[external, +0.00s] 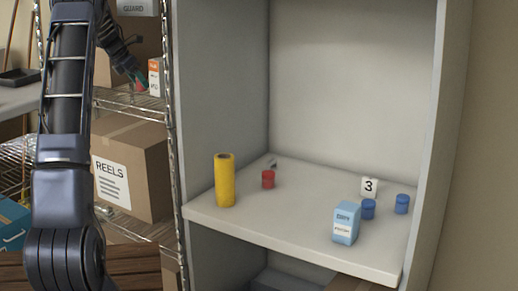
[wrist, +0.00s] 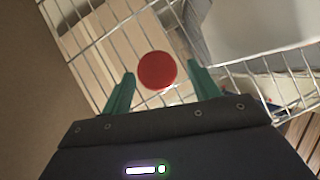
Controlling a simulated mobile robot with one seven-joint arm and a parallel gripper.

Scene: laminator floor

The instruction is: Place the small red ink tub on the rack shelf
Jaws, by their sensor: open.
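A red round tub (wrist: 157,70) shows from above in the wrist view, just ahead of and between my fingertips. Wire bars of the rack shelf (wrist: 90,62) show around it, and it seems to rest there, though its base is hidden. My gripper (wrist: 155,88) is open, with a teal finger on either side of the tub; I cannot tell whether either touches it. In the external view my gripper (external: 139,80) is over the wire rack shelf (external: 128,100), small and partly hidden. Another small red tub (external: 268,179) stands on the grey cabinet's shelf (external: 290,222).
An orange and white box (external: 155,77) stands close to the right of my gripper. A REELS carton (external: 130,172) sits below. The cabinet shelf holds a yellow cylinder (external: 225,180), a light blue carton (external: 346,223), two blue tubs (external: 402,204) and a "3" marker (external: 370,187).

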